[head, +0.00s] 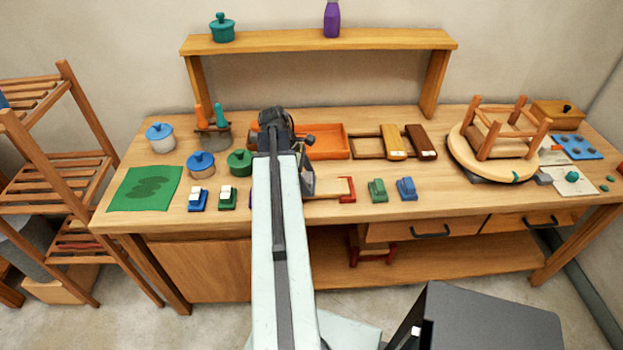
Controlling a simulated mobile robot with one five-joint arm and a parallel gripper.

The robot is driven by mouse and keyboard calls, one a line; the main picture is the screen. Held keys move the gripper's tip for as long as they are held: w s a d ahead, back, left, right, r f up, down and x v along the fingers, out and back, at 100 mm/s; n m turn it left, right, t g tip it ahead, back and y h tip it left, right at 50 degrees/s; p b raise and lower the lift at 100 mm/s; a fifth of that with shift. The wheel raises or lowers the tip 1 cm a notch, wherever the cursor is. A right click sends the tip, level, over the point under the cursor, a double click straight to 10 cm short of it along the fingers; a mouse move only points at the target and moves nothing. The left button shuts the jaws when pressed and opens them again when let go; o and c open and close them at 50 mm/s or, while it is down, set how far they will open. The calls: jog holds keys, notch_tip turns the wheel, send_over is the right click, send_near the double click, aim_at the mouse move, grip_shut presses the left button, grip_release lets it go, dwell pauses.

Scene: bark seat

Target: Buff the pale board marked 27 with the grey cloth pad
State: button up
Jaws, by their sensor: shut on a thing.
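A pale board (326,188) lies on the workbench just right of my arm, with a red end piece (347,189) at its right. Its left part is hidden behind my arm, and no number can be read. My gripper (306,182) points down at the left of the visible board, partly covered by my arm. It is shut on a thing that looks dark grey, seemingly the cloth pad. Whether it touches the board cannot be told.
An orange tray (330,141) lies behind the board. Green (377,190) and blue (406,188) blocks stand to its right. Lidded pots (201,165) and a green mat (145,188) are at left. A stool (506,130) rests upside down on a round board at right.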

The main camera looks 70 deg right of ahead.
jog(key=shift+w+a, duration=0.25)
jog(key=shift+w, duration=0.4)
jog(key=shift+w+a, duration=0.25)
jog(key=shift+w, duration=0.35)
jog(key=shift+w+a, duration=0.25)
jog(key=shift+w, duration=0.4)
jog(key=shift+r, duration=0.1)
notch_tip(320, 180, up, 6)
jog(key=p, duration=0.6)
notch_tip(320, 180, up, 3)
jog(key=p, duration=0.3)
